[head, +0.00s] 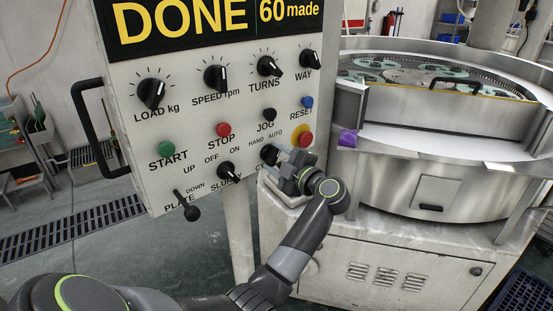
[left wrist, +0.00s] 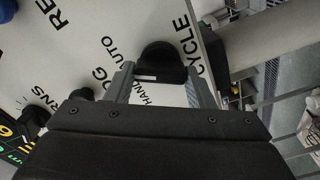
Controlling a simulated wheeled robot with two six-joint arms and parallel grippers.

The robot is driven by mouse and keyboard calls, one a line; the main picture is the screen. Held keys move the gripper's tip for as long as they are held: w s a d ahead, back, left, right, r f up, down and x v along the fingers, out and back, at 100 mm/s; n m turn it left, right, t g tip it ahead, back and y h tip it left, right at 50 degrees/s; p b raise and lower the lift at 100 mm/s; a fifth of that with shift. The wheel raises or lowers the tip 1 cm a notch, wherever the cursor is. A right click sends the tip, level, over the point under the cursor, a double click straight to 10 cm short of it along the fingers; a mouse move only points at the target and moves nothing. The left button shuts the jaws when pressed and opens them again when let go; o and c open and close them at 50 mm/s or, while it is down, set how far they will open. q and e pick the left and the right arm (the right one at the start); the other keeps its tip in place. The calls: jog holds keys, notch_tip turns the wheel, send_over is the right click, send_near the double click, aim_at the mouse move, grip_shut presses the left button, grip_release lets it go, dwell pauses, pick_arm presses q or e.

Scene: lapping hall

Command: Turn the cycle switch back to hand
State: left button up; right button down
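The cycle switch (head: 268,153) is a black knob low on the right of the white control panel, under the HAND and AUTO labels. Its lettering is mostly hidden by my gripper in the head view. In the left wrist view the knob (left wrist: 160,65) sits beside the word CYCLE, with a pale mark on its bar. My left gripper (head: 281,163) is at the knob, its fingers (left wrist: 160,80) spread on either side of it. I cannot tell whether they touch it. The exact setting is unclear. My right gripper is not in view.
The red and yellow stop button (head: 304,136) is just above my left gripper. The black JOG button (head: 269,115) and SLURRY knob (head: 228,172) are close by. The plate lever (head: 187,206) hangs lower left. The steel lapping machine (head: 430,160) stands right.

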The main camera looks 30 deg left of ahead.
pick_arm(q)
jog(key=c, duration=0.5)
jog(key=shift+f+n, duration=0.1)
jog(key=shift+n, duration=0.2)
jog(key=n+b, duration=0.2)
jog(key=n, duration=0.1)
jog(key=shift+f+n, duration=0.15)
jog(key=shift+n, duration=0.15)
jog(key=n+b, duration=0.4)
jog(key=n, duration=0.1)
jog(key=shift+f, duration=0.1)
jog(key=shift+o, duration=0.2)
jog(key=shift+n+b, duration=0.95)
jog(key=shift+n, duration=0.45)
jog(key=o, duration=1)
jog(key=shift+c, duration=0.2)
